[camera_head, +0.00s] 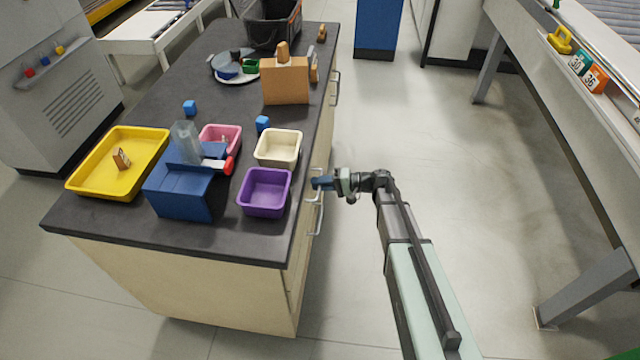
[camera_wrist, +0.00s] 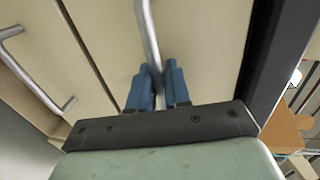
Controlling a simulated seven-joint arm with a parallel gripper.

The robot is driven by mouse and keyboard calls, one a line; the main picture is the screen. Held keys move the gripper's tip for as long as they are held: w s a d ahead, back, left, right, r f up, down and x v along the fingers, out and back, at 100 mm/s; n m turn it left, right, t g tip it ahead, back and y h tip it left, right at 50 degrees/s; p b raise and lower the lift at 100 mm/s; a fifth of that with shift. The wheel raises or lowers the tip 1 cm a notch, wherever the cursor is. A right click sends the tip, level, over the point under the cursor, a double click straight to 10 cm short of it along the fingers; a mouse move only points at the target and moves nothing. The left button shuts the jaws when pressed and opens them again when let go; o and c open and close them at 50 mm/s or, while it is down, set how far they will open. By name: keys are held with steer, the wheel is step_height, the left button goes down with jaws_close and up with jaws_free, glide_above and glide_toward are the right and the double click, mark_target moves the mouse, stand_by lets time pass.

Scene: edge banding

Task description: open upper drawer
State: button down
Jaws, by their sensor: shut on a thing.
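The counter's upper drawer front (camera_wrist: 200,45) is a cream panel just under the dark worktop edge, and it looks flush with the cabinet. Its metal bar handle (camera_wrist: 149,40) runs between my gripper's blue fingers (camera_wrist: 157,88). My gripper is shut on this handle. In the head view my gripper (camera_head: 323,183) reaches the cabinet side from the right, and its fingertips cover part of the handle. A lower drawer front (camera_wrist: 60,45) with its own bar handle (camera_wrist: 38,84) lies to the left in the wrist view.
The dark worktop (camera_head: 150,225) carries a purple bin (camera_head: 265,192), a cream bin (camera_head: 279,148), a yellow tray (camera_head: 90,190) and a blue device (camera_head: 180,190). Clear floor (camera_head: 480,200) lies right of the cabinet, before a conveyor bench (camera_head: 590,130).

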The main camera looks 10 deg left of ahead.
steer(key=f+v, duration=0.3)
steer(key=v, duration=1.2)
steer(key=d+f+v, duration=0.1)
steer(key=f+v, duration=0.2)
steer(key=v, duration=1.3)
steer(key=shift+f, duration=0.2)
steer(key=shift+d, duration=0.15)
steer(key=c, duration=1.3)
jaws_free()
steer(key=v, duration=0.7)
steer(key=shift+d, duration=0.2)
steer(key=shift+a, duration=0.1)
steer(key=shift+x, duration=3.9)
